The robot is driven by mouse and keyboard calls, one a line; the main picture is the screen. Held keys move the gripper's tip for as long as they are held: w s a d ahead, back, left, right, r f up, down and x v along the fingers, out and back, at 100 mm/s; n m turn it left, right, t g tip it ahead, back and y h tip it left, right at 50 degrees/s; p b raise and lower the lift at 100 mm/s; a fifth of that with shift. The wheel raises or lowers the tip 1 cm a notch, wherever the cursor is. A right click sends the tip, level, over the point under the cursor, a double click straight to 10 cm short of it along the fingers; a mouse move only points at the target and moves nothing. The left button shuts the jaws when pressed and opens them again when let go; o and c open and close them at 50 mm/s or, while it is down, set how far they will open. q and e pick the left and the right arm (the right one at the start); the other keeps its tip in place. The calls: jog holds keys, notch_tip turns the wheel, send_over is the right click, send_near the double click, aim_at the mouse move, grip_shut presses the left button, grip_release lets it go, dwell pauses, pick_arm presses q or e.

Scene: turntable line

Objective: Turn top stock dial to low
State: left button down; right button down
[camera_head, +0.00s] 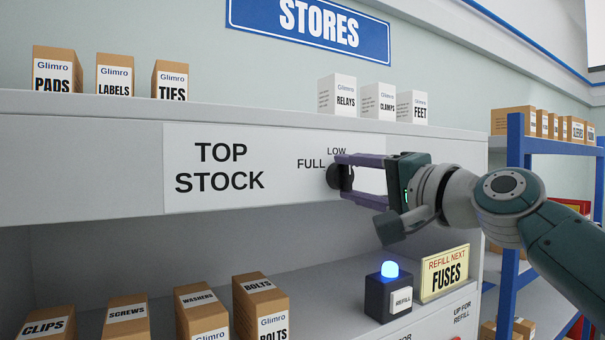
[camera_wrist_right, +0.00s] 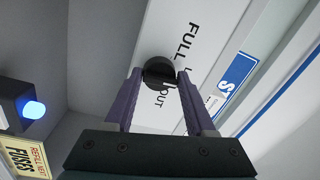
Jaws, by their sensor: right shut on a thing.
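The top stock dial (camera_head: 333,176) is a small dark round knob on the white TOP STOCK panel (camera_head: 219,205). In the head view the words FULL to its left and LOW above it are readable; the marking on its right is hidden by my gripper. My right gripper (camera_head: 344,176) reaches in from the right with its purple fingers shut on the dial. In the right wrist view the dial (camera_wrist_right: 159,70) sits between the two fingertips (camera_wrist_right: 158,76), with FULL and OUT printed beside it. My left gripper is not in view.
White boxes (camera_head: 337,96) and brown boxes (camera_head: 114,77) stand on the shelf above the panel. Below are more brown boxes (camera_head: 261,305), a dark box with a lit blue lamp (camera_head: 389,270) and a FUSES sign (camera_head: 444,274). A blue rack (camera_head: 515,185) stands at right.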

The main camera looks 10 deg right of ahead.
jog(key=shift+d+f+m, duration=0.2)
jog(key=shift+m, duration=0.3)
jog(key=c, duration=0.6)
grip_release()
jog(key=o, duration=0.3)
jog(key=shift+a+r, duration=0.1)
jog(key=shift+s, duration=0.1)
jog(key=shift+b+v, duration=1.6)
jog(key=shift+v, duration=3.3)
